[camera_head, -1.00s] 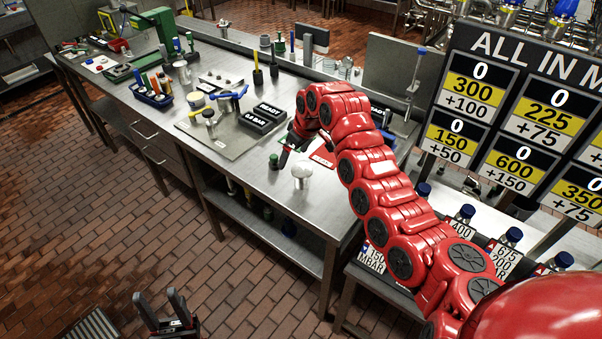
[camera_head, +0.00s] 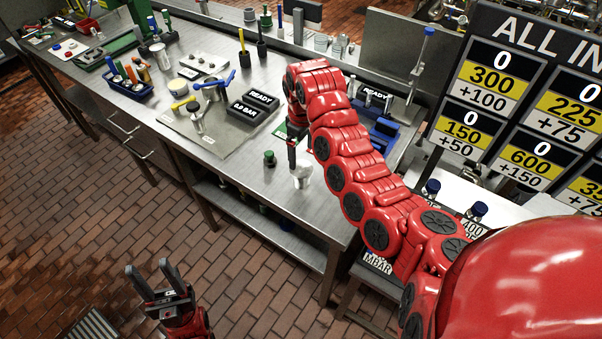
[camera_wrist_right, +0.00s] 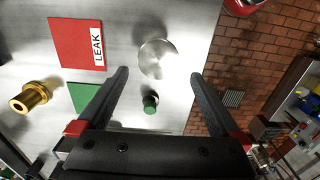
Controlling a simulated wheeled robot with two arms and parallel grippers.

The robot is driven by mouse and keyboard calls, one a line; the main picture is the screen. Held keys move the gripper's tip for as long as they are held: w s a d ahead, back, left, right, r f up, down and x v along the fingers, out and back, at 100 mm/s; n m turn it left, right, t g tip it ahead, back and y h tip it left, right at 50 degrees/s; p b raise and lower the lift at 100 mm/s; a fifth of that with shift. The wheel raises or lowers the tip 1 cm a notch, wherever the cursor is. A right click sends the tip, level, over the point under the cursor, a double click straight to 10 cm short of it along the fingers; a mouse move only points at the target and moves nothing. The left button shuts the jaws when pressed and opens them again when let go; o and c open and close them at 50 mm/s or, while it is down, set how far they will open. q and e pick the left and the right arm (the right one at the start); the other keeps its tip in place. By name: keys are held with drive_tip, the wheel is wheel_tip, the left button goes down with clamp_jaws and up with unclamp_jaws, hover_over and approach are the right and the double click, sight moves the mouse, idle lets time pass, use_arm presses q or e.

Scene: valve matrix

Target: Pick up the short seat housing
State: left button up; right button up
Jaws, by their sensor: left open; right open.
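A silver cylindrical part with a flat round top (camera_head: 303,176) stands upright near the bench's front edge; it looks like the short seat housing, though no label confirms this. In the right wrist view its disc-shaped top (camera_wrist_right: 157,58) lies just beyond and between my right fingertips, apart from them. My right gripper (camera_head: 291,160) is open and empty, pointing down beside the part; its two fingers show in the wrist view (camera_wrist_right: 160,76). A small green-topped part (camera_wrist_right: 150,104) lies between the finger lines, below them. My left gripper (camera_head: 150,270) is open and empty over the floor.
A red LEAK card (camera_wrist_right: 78,44), a green card (camera_wrist_right: 88,97) and a brass fitting (camera_wrist_right: 33,96) lie near the right gripper. Bare bench (camera_head: 232,165) lies left of the green-topped part.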

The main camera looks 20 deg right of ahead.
sight(301, 168)
wheel_tip(301, 168, down, 5)
drive_tip(key=shift+s+f+b, duration=0.1)
drive_tip(key=shift+f+b, duration=0.05)
drive_tip(key=shift+b, duration=0.35)
drive_tip(key=shift+f, duration=0.35)
drive_tip(key=f+p, duration=0.2)
drive_tip(key=f, duration=0.1)
drive_tip(key=f+p, duration=0.1)
drive_tip(key=shift+w+f, duration=0.15)
drive_tip(key=shift+w, duration=0.1)
drive_tip(key=shift+f, duration=0.45)
drive_tip(key=shift+w, duration=0.1)
drive_tip(key=c, duration=1.3)
